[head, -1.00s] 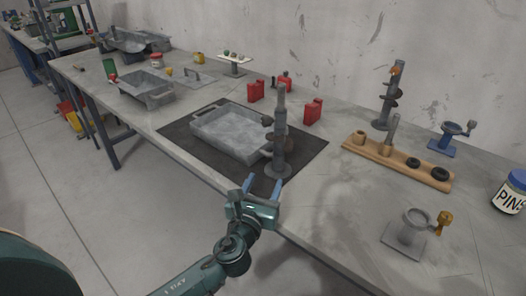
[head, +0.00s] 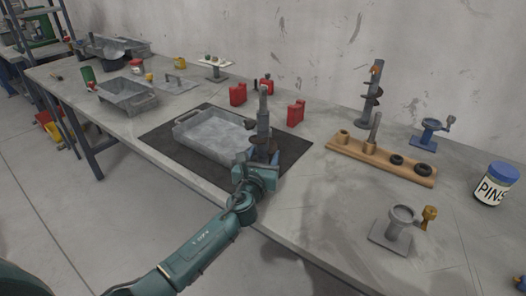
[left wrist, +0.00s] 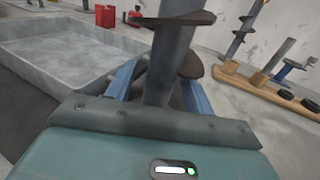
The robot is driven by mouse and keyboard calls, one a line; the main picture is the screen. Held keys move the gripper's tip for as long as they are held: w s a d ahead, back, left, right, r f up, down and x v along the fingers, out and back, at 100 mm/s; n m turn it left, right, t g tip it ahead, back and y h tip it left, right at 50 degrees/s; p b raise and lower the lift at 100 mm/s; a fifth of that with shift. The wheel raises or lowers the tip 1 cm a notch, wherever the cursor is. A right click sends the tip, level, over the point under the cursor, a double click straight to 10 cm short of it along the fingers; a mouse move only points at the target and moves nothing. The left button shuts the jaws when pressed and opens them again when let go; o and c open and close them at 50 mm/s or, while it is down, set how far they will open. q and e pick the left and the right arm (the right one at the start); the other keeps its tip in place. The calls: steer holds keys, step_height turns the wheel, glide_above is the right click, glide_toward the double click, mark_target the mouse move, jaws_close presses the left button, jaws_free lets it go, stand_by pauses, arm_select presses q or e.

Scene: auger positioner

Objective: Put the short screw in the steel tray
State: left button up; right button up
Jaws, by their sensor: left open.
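An upright grey screw (head: 263,108) with brown flights stands at the right end of the steel tray (head: 203,147). A similar screw (head: 371,92) stands farther back at the right; I cannot tell which is the short one. The empty steel tray, with end handles, lies on a dark mat and also shows in the left wrist view (left wrist: 75,72). My left gripper (head: 262,162) is at the lower part of the near screw. In the left wrist view, its open blue fingers (left wrist: 160,88) lie either side of the shaft (left wrist: 165,65). The screw's foot is hidden. My right gripper is out of view.
A smaller grey tray (head: 127,98) stands to the left. Red cans (head: 237,94) stand behind the steel tray. A wooden rack (head: 380,160), a grey cup stand (head: 396,232) and a PINS jar (head: 494,186) are at the right.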

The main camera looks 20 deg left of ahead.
arm_select(q)
steer(key=shift+c, duration=0.4)
jaws_close()
steer(key=shift+w+r, duration=0.1)
steer(key=shift+r, duration=0.15)
